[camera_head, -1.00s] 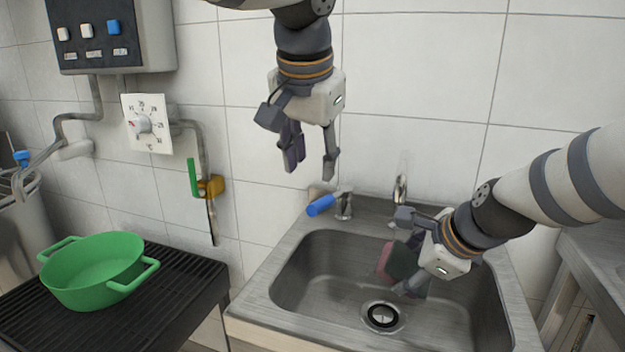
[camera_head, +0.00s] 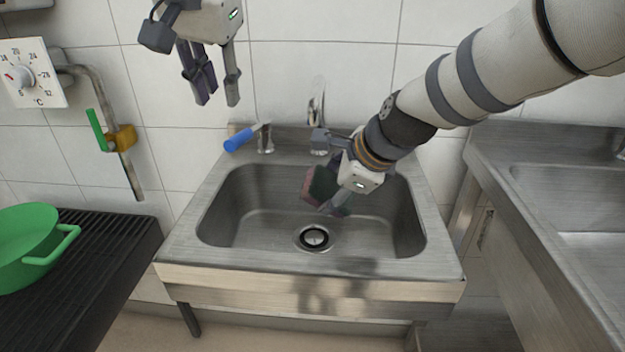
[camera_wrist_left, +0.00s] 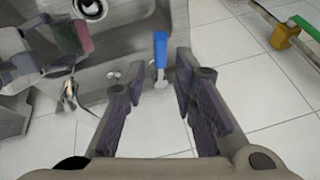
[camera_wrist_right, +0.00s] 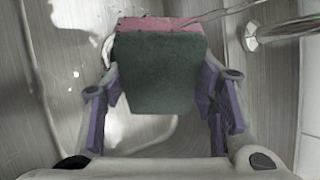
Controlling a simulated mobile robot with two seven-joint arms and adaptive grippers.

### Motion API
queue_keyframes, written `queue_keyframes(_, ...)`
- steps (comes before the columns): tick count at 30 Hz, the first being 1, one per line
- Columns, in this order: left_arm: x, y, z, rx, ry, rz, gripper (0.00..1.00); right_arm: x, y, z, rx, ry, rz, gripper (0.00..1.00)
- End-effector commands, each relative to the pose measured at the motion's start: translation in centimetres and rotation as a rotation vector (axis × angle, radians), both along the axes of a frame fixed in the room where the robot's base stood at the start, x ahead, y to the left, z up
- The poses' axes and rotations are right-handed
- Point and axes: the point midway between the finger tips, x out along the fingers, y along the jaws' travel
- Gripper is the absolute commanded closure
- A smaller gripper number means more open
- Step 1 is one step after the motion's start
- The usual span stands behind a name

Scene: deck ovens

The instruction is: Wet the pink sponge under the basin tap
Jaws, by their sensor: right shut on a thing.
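The pink sponge (camera_head: 311,190) has a dark green layer and is held inside the basin (camera_head: 215,215), above and behind the drain. My right gripper (camera_head: 330,190) is shut on it. The right wrist view shows the green face (camera_wrist_right: 155,75) between the fingers and the pink edge (camera_wrist_right: 160,24) beyond. A thin clear streak, looking like water, runs from the tap spout (camera_wrist_right: 285,30) to the pink edge. The tap (camera_head: 317,108) stands at the basin's back rim, with a blue lever (camera_head: 238,140) to its left. My left gripper (camera_head: 217,102) is open and empty, above the lever.
A green pot (camera_head: 25,245) sits on a black slatted stand (camera_head: 120,230) at left. A thermostat dial (camera_head: 20,75) and a gas valve with a green handle (camera_head: 97,130) are on the wall. Another steel sink unit (camera_head: 540,160) stands at right.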

Motion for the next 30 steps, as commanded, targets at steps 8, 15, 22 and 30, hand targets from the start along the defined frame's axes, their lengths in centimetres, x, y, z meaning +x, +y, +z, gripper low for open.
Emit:
queue_keyframes(8,1.1,3.0,-2.1,-0.171,-0.038,0.044,1.0,0.0,0.0,0.0,0.0,0.0,0.0,0.69)
queue_keyframes(15,1.8,8.8,-8.2,-0.76,-0.208,0.223,1.0,0.0,0.0,0.0,0.0,0.0,0.0,0.69)
queue_keyframes(22,-0.3,11.8,-10.3,-1.309,-0.417,0.441,1.0,0.0,0.0,0.0,0.0,0.0,0.0,0.69)
queue_keyframes(30,-2.0,13.7,-9.9,-1.578,-0.553,0.57,1.0,0.0,0.0,0.0,0.0,0.0,0.0,0.69)
